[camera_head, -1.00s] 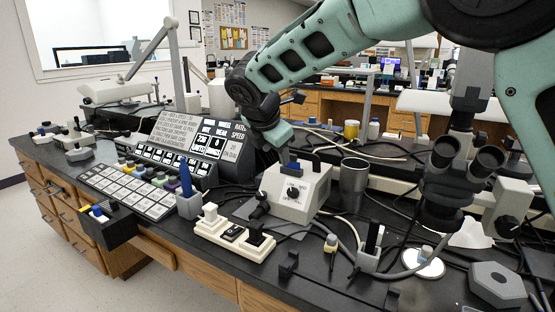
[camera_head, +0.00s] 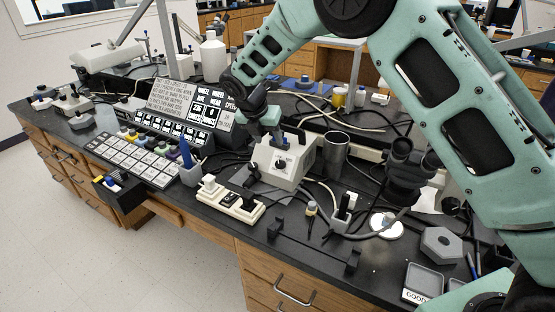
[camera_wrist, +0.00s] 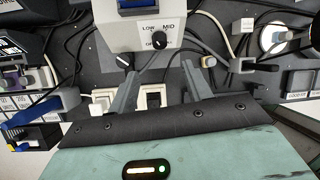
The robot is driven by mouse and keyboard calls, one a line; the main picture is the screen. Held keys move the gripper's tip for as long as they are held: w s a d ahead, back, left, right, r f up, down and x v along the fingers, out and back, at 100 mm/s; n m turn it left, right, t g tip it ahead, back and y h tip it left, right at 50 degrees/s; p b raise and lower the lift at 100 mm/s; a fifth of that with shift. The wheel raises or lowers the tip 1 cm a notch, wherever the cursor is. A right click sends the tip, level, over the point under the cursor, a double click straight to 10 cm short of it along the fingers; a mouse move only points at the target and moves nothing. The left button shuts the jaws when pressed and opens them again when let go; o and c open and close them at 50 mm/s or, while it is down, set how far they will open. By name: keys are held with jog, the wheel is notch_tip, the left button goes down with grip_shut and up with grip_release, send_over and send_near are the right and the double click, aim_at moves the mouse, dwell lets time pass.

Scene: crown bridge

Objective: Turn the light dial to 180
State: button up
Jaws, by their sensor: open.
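The light dial (camera_head: 281,165) is a small black knob on the front face of a pale grey box (camera_head: 262,158) on the dark bench. In the wrist view the dial (camera_wrist: 159,41) sits among the labels LOW, MID and OFF; its exact setting is hard to read. My gripper (camera_head: 269,120) is over the back of the box in the head view, its fingertips not clearly seen. In the wrist view my gripper (camera_wrist: 160,76) has its two grey fingers spread apart with nothing between them. The dial lies just beyond the fingertips, untouched.
A white power strip (camera_head: 227,198) lies in front of the box. A grey metal cup (camera_head: 335,152) stands to its right, a pen holder (camera_head: 190,174) to its left. Microscope eyepieces (camera_head: 401,150) and loose cables crowd the right side.

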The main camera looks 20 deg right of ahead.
aim_at(279, 163)
jog(key=p+x, duration=0.1)
jog(key=x, duration=1.1)
jog(key=shift+w+d+f+p, duration=0.1)
jog(key=shift+d+f+p, duration=0.1)
jog(key=shift+p, duration=0.15)
jog(key=c, duration=1)
